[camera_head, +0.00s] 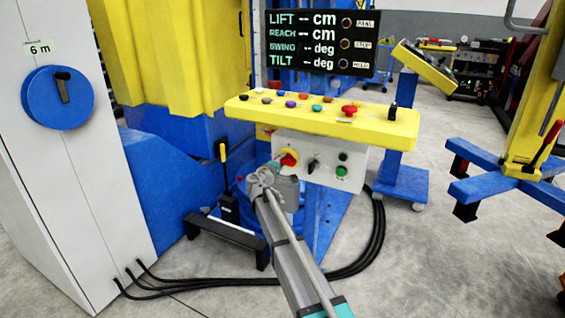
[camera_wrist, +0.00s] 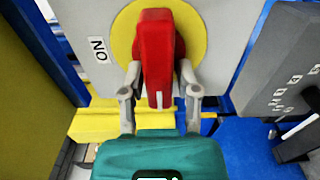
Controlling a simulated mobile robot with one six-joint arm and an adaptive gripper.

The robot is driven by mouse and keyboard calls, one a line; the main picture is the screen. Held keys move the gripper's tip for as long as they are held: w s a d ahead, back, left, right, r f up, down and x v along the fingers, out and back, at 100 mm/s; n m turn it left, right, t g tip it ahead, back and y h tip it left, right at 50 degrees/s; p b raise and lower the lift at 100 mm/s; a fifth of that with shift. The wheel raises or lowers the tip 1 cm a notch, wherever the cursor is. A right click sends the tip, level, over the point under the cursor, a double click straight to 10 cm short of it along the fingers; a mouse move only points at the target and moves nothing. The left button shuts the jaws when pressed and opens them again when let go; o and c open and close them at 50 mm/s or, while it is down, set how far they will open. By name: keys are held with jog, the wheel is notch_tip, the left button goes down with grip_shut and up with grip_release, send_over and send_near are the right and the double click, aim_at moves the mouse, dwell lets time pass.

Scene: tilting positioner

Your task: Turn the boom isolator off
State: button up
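The boom isolator is a red handle on a yellow round plate (camera_head: 292,152), mounted on a pale control box (camera_head: 322,180) below the yellow console. In the wrist view the red handle (camera_wrist: 156,50) stands upright in the picture, in front of its yellow plate (camera_wrist: 198,28). An "ON" label (camera_wrist: 98,50), turned sideways, is left of the plate. My gripper (camera_wrist: 160,75) has one finger on each side of the handle. The left finger is close against it; firm contact on both sides cannot be told. In the head view my gripper (camera_head: 264,174) is at the isolator, partly covering it.
A grey box (camera_wrist: 285,65) is close on the right in the wrist view. Black cables (camera_head: 350,268) lie on the floor.

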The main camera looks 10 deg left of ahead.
jog(key=shift+o, duration=0.8)
jog(key=shift+s, duration=0.1)
jog(key=v, duration=1.1)
jog(key=shift+s+a, duration=0.15)
jog(key=shift+s, duration=0.25)
